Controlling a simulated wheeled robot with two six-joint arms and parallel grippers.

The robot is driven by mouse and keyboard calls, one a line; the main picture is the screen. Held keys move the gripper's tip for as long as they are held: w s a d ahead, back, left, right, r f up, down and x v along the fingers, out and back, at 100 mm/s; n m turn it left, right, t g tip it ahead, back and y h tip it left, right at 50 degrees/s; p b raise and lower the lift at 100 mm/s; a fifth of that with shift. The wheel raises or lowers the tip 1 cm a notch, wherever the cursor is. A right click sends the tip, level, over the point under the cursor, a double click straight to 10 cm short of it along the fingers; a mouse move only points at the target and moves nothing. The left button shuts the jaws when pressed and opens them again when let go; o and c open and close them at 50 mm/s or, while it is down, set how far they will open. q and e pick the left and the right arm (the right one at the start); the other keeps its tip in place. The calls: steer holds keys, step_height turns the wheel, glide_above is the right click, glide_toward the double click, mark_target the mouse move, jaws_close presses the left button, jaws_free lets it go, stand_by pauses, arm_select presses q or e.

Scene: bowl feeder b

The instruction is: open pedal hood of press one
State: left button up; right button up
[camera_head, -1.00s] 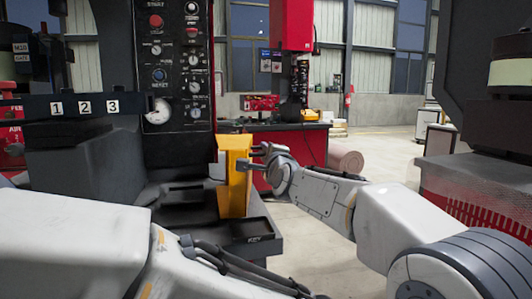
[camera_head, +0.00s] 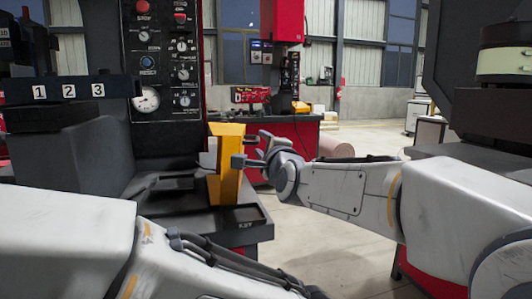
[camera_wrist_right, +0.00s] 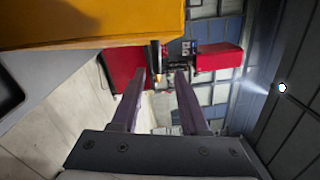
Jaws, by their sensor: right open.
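The yellow hood (camera_head: 228,170) stands upright at the front right corner of press one (camera_head: 170,75), low beside its dark base. In the right wrist view the hood (camera_wrist_right: 90,20) fills the upper left as a flat yellow face. I cannot tell from its angle whether it is swung open. My right gripper (camera_head: 251,148) is just right of the hood, with its lower fingertip overlapping the hood's edge in the head view. The right wrist view shows its jaws (camera_wrist_right: 159,74) apart, with nothing between them; the hood lies beside them. My left arm crosses the lower left; its gripper is out of frame.
A dark shallow tray (camera_head: 245,217) sits on the press base below the hood. A red workbench (camera_head: 300,133) stands behind my right gripper. Another dark machine (camera_head: 490,125) stands at the right. Open concrete floor (camera_head: 330,240) lies between the machines.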

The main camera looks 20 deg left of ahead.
steer(key=v, duration=0.3)
steer(key=shift+s+d, duration=0.1)
stand_by(0.3)
